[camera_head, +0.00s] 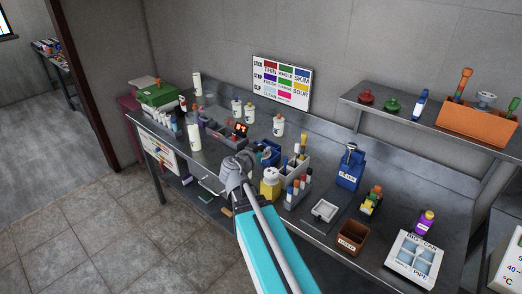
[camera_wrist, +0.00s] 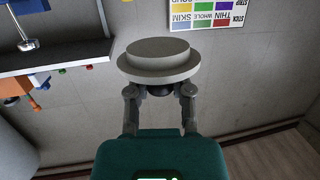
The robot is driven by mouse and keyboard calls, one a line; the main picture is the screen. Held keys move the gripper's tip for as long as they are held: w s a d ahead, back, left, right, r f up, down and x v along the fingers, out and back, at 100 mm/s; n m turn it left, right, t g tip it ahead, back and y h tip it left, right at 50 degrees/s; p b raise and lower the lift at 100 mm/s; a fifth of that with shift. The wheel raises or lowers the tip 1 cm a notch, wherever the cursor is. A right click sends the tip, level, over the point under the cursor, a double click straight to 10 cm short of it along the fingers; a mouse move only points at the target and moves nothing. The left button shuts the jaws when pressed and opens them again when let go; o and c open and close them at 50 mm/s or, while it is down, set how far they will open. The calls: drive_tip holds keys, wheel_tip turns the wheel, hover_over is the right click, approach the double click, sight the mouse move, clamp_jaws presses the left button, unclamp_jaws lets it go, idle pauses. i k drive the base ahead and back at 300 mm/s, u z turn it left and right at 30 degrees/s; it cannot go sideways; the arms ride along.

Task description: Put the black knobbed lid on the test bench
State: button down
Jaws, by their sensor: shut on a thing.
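My gripper (camera_wrist: 160,92) is shut on the dark knob of a pale grey, round, stepped lid (camera_wrist: 158,58). In the wrist view the lid's broad disc lies just beyond the fingertips, and the knob between them is mostly hidden. In the head view my gripper (camera_head: 236,172) appears in front of the bench's front edge, left of a yellow container with a white top (camera_head: 270,178). The lid is hard to make out there. The test bench is the long grey metal bench (camera_head: 400,200) along the wall; I cannot tell the lid's height above it.
The bench is crowded: a green box (camera_head: 158,92), white bottles (camera_head: 278,125), a blue dispenser (camera_head: 350,168), a brown bin (camera_head: 352,237) and a white tray (camera_head: 414,258). A raised shelf (camera_head: 400,117) holds red and green knobbed lids and an orange rack (camera_head: 478,122). Bare patches lie between items.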

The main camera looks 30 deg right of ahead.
sight(212, 157)
drive_tip(key=k, duration=1.35)
drive_tip(key=u, duration=0.6)
drive_tip(key=i, duration=1.6)
drive_tip(key=z, duration=0.6)
